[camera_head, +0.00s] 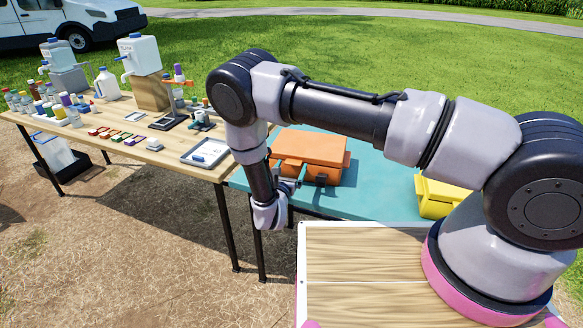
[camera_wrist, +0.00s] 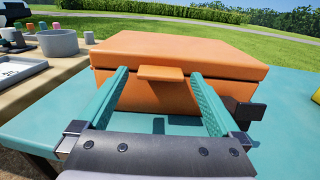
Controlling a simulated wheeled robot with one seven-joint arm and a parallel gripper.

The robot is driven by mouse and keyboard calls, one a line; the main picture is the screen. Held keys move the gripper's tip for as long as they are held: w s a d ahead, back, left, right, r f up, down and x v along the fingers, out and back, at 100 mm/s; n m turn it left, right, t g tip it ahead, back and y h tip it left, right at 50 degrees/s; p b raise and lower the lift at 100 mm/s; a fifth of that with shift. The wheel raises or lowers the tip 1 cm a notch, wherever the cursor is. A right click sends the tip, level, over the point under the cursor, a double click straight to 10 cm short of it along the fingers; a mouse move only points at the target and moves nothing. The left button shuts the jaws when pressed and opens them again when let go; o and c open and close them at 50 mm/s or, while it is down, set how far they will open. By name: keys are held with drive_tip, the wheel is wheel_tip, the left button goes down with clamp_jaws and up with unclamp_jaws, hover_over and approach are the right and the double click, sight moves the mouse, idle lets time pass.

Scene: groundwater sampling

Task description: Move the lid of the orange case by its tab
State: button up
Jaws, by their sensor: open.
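The orange case (camera_head: 322,154) stands on the teal table, and its lid (camera_wrist: 185,50) looks closed in the wrist view. An orange tab (camera_wrist: 160,73) sticks out from the front edge of the lid. My gripper (camera_wrist: 160,78) is open in front of the case, with one teal finger to each side of the tab. Neither finger appears to touch the tab. A dark latch or bracket (camera_wrist: 250,112) sits on the front right of the case. In the head view my arm hides part of the case, and my gripper (camera_head: 288,186) is only partly visible.
The teal table (camera_head: 376,188) has free room right of the case, up to a yellow case (camera_head: 443,196). On the left, a wooden table (camera_head: 130,155) holds bottles, jugs, several small colored items and a grey tray (camera_head: 208,152). A grey cup (camera_wrist: 58,43) stands left of the case.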

drive_tip(key=shift+w+d, duration=0.1)
drive_tip(key=shift+w, duration=0.2)
